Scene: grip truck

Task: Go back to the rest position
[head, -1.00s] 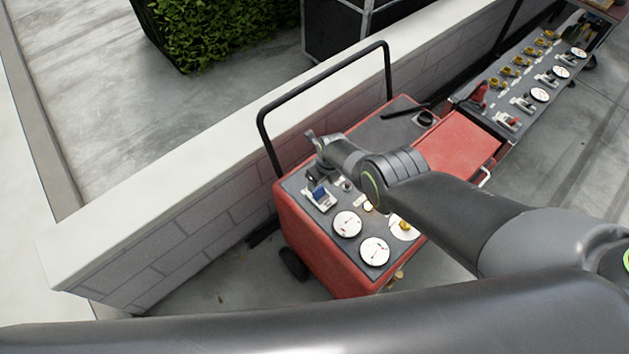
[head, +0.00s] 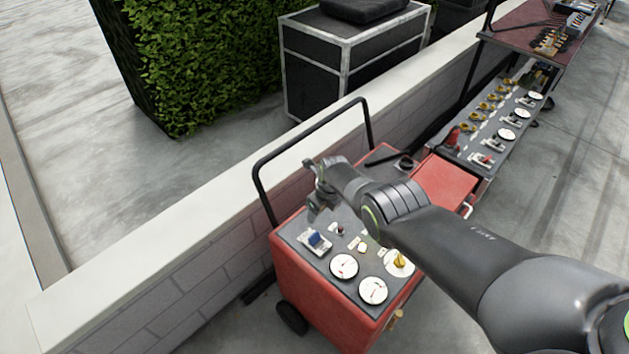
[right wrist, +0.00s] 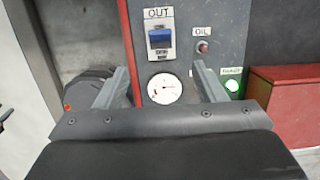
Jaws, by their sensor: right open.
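My right gripper (head: 318,184) hangs above the dark top panel of a red wheeled cart (head: 318,296), at the end of my dark arm that comes in from the right. In the right wrist view its two fingers (right wrist: 166,85) are spread apart with nothing between them. My left gripper is not in view.
A low white-topped wall (head: 150,250) runs along the cart's far side. The cart has a black handle (head: 310,140). A long panel of gauges and levers (head: 500,120) stands at the upper right. A hedge (head: 205,60) and black case (head: 350,60) stand behind the wall.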

